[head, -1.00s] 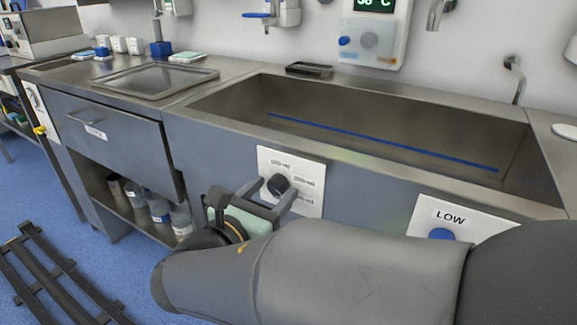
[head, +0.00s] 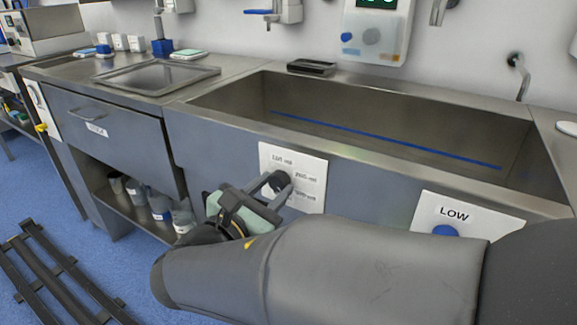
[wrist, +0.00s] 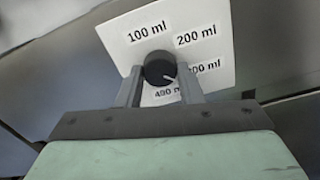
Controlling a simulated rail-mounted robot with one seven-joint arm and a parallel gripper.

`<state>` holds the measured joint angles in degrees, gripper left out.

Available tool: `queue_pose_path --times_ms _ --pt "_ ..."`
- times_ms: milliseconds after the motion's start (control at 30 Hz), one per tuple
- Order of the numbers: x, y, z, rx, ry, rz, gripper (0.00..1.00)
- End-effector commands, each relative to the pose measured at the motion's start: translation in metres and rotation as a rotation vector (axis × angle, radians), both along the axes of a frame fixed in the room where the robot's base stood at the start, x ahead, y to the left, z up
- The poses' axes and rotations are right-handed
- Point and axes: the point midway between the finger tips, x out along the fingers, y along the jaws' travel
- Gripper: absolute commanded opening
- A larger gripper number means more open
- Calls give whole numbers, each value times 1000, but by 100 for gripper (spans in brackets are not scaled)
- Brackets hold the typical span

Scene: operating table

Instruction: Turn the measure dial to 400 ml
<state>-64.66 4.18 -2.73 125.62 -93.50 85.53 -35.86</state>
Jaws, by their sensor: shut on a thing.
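The measure dial (wrist: 158,66) is a round black knob on a white label panel (wrist: 213,30). Its white mark points to the lower right, between the partly covered 300 ml label (wrist: 207,66) and the 400 ml label (wrist: 168,92). The 100 ml and 200 ml labels sit above it. My gripper (wrist: 160,72) is shut on the dial, one finger on each side. In the head view the dial (head: 280,181) sits on the sink's front, with my gripper (head: 276,186) around it. The mark cannot be made out there.
A steel sink basin (head: 400,160) lies above the panel. A LOW label panel (head: 468,221) with a blue knob (head: 445,231) is to the right, near my arm. A drawer front (head: 110,135) and a shelf with several bottles are to the left.

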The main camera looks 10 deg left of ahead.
Motion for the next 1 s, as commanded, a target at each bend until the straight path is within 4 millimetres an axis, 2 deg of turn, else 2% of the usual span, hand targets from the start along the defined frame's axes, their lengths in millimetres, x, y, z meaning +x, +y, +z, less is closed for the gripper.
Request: queue_pose_path --times_ms 600,1000 --pt "0 0 -5 519 -212 -3 10" --pt "0 1 -3 714 -291 -2 10"
